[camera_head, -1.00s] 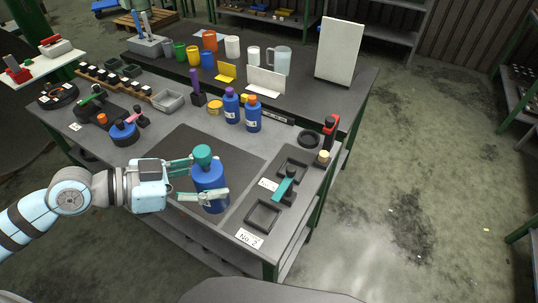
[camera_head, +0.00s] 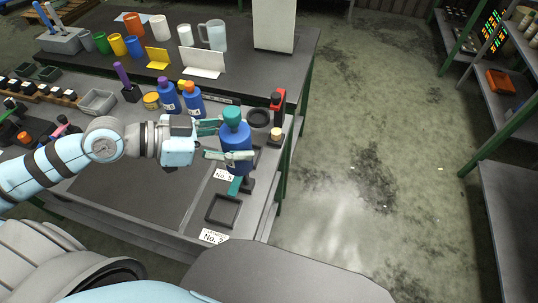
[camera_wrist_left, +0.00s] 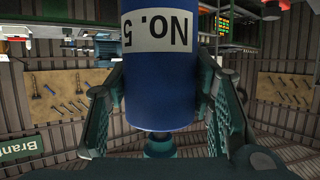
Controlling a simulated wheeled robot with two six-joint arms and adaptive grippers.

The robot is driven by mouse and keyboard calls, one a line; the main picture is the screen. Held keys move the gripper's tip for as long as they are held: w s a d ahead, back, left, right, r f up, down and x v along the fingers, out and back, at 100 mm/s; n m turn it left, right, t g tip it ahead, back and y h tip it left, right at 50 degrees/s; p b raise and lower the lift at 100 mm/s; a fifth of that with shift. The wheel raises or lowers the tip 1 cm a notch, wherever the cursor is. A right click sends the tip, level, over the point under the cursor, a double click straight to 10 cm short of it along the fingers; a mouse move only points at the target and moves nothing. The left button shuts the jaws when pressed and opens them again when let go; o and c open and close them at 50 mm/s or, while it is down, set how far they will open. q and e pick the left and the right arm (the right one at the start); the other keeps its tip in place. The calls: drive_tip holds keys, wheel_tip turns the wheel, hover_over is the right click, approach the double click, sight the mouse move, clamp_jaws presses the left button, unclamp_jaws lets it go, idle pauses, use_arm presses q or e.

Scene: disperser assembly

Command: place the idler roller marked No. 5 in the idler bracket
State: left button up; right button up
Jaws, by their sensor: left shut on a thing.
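My left gripper (camera_head: 222,141) is shut around the middle of a blue cylinder with a teal end (camera_head: 238,150), held upright above the right part of the table. In the left wrist view the cylinder (camera_wrist_left: 158,85) fills the space between my fingers (camera_wrist_left: 158,105), and its white label reads No. 5. On the table below are a teal piece (camera_head: 235,186), partly hidden by the cylinder, and a white card (camera_head: 225,174) with hard-to-read lettering. I cannot tell which thing is the idler bracket. My right gripper is not in view.
A dark square frame (camera_head: 223,210) lies near the table's front right, with a No. 2 card (camera_head: 213,236) beside it. Two blue bottles (camera_head: 192,104) and a black ring (camera_head: 258,118) stand behind. The dark mat (camera_head: 140,190) is clear.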

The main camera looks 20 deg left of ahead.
use_arm(q)
drive_tip(key=w+a+n+t+y+b, duration=0.45)
drive_tip(key=w+b, duration=0.35)
drive_tip(key=w, duration=0.7)
drive_tip(key=shift+g, duration=0.25)
drive_tip(key=f+b, duration=0.1)
drive_tip(key=f, duration=0.5)
drive_tip(key=f+b, duration=0.2)
drive_tip(key=f, duration=0.4)
drive_tip(key=a+f+b, duration=0.1)
drive_tip(key=f, duration=0.6)
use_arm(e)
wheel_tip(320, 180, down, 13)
use_arm(q)
drive_tip(key=shift+f, duration=0.1)
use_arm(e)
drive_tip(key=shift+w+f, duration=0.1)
use_arm(q)
drive_tip(key=o, duration=1)
drive_tip(key=shift+f+b, duration=0.1)
drive_tip(key=shift+b, duration=0.2)
drive_tip(key=o, duration=0.4)
